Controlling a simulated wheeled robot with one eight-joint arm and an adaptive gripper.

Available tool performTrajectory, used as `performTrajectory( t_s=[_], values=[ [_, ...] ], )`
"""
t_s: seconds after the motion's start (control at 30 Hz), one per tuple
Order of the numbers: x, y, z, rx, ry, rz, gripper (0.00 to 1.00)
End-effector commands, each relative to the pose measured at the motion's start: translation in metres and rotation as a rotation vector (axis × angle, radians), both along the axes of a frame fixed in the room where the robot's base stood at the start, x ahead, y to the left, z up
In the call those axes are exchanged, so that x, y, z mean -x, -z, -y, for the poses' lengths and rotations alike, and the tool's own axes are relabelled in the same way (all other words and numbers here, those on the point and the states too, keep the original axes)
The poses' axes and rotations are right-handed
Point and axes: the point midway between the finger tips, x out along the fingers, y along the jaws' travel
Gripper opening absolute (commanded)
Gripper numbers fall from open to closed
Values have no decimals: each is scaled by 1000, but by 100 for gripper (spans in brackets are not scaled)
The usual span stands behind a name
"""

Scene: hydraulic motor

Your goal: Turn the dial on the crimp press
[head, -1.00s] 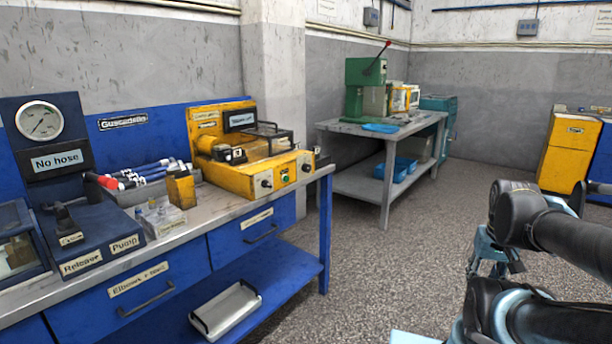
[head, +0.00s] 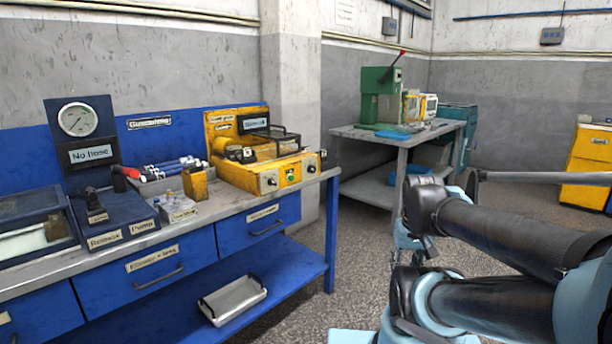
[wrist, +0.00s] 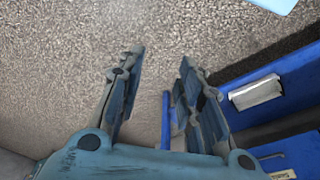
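The yellow machine, which looks like the crimp press (head: 238,178), stands at the right end of the blue workbench. Its sloped front has a round dark-and-silver knob (head: 268,180) at left, another knob (head: 311,167) at right and a green button (head: 290,177) between them. I cannot tell which knob is the dial. My gripper (wrist: 160,70) is open and empty in the wrist view, its two fingers apart above the floor near the bench. In the head view my arm is at the right, well away from the press, and the fingers are hard to make out.
The blue workbench (head: 333,240) also carries a gauge panel (head: 79,120), hoses (head: 165,171) and a pump box (head: 115,222). A metal tray (head: 233,298) lies on its lower shelf and shows in the wrist view (wrist: 256,93). A green press (head: 378,90) stands behind. Speckled floor is clear before the bench.

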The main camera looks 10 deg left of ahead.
Motion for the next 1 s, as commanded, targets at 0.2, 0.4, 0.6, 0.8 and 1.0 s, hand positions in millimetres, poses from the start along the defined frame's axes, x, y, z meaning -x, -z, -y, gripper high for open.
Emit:
performTrajectory(
  t_s=[0.2,0.4,0.6,0.8,1.0],
  values=[
    [0,0,0,0,0,0,36],
    [0,-7,-7,-28,-13,21,50],
    [-37,-19,-36,-146,-68,67,50],
    [-84,-34,-71,-292,-133,140,50],
    [-133,-49,-102,-432,-184,227,50]
  ],
)
